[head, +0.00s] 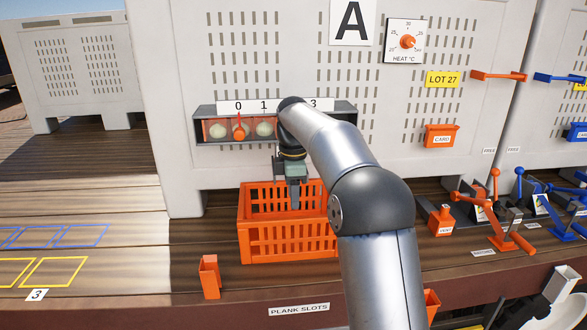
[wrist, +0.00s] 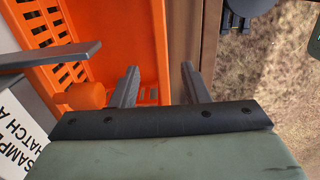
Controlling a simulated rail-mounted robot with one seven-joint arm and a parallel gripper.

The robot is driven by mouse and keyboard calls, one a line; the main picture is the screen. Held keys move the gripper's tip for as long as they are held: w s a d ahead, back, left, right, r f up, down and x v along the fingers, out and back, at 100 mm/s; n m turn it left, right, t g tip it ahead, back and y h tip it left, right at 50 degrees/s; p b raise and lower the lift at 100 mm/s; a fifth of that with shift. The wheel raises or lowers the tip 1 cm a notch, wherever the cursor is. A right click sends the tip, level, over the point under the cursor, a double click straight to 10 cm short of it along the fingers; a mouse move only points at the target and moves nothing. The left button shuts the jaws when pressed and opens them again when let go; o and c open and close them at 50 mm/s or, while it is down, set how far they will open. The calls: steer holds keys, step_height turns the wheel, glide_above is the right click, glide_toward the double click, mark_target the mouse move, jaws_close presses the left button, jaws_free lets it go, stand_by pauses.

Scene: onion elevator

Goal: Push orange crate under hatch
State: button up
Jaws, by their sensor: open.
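The orange slotted crate (head: 286,258) stands on the wooden deck in front of bin A, a little below the hatch (head: 205,125). The hatch is a grey-framed slot numbered along its top, with pale onions inside. My gripper (head: 293,198) is open and points down at the crate, its fingers in front of the crate's back part. In the wrist view the crate (wrist: 140,35) fills the upper left. One finger overlaps the crate and the other lies beyond its edge, over brown wood. Whether the fingers touch the crate cannot be told. My arm hides the hatch's right part and the crate's right side.
An orange knob (head: 239,132) sits at the hatch. An orange upright holder (head: 209,277) stands at the deck's front edge, left of the crate. Orange and blue levers (head: 495,225) stand at the right. The deck left of the crate is mostly clear.

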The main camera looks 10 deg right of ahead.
step_height(320, 180, up, 9)
steer(key=shift+p, duration=0.45)
steer(key=shift+s+f, duration=0.1)
steer(key=shift+f, duration=0.05)
steer(key=s+f+m+b, duration=0.1)
steer(key=s+f+m, duration=0.4)
steer(key=s, duration=0.7)
steer(key=s+d+f+m+b, duration=0.1)
steer(key=s+f+m, duration=0.5)
steer(key=s+f, duration=0.3)
steer(key=s+d+f+m+t+b, duration=0.1)
steer(key=s+f+m, duration=0.5)
steer(key=s, duration=1.1)
steer(key=shift+f, duration=0.75)
steer(key=shift+o, duration=0.5)
